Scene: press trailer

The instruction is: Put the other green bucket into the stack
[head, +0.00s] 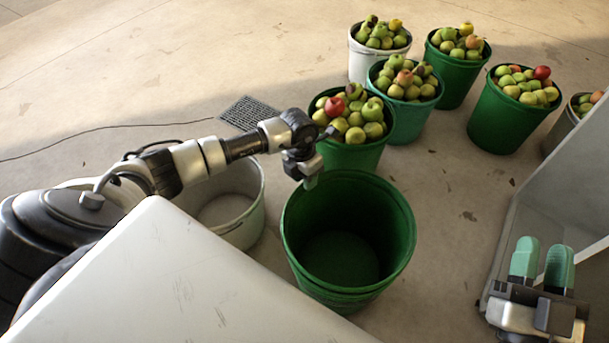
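An empty green bucket (346,277) is upright in the middle of the head view, its mouth facing me. I cannot tell whether this bucket is single or nested. My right gripper (541,264) is at the lower right, empty, its two green fingers apart. Other green buckets, all full of apples, stand behind: one close behind the empty bucket (356,157), one teal-green (409,122), and two farther right (457,82) (507,123).
An empty whitish bucket (250,226) stands left of the green one, partly behind my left arm. A white bucket of apples (372,66) is at the back. A grey panel (540,195) is at the right, a white surface (180,285) in front. A floor grate (250,113) lies at the left.

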